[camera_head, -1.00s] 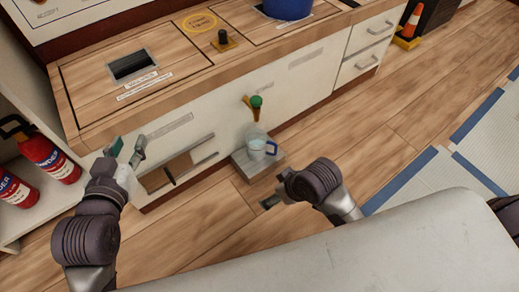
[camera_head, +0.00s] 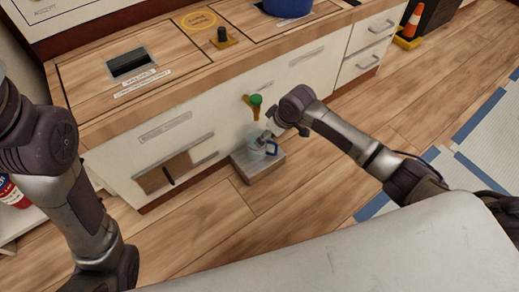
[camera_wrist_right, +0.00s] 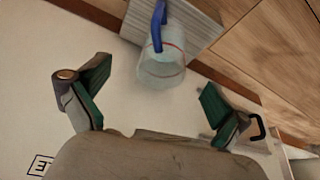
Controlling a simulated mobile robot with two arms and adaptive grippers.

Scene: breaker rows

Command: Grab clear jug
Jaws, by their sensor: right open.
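The clear jug (camera_head: 258,149) with a blue handle stands on a small grey block (camera_head: 262,168) on the floor against the cabinet front. In the right wrist view the jug (camera_wrist_right: 162,70) is at upper middle, its blue handle on the far side. My right gripper (camera_head: 280,127) is just above and right of the jug, partly covering it in the head view. In the wrist view its green-padded fingers (camera_wrist_right: 155,80) are spread wide, with the jug beyond and between them, and nothing is gripped. My left gripper is outside the picture; only its arm shows at left.
The white cabinet front (camera_head: 210,130) stands close behind the jug. A green-knobbed valve (camera_head: 256,100) sticks out just above it. The wooden counter (camera_head: 185,70) overhangs, with a blue pot (camera_head: 287,8) on top. The floor (camera_head: 215,215) in front is clear.

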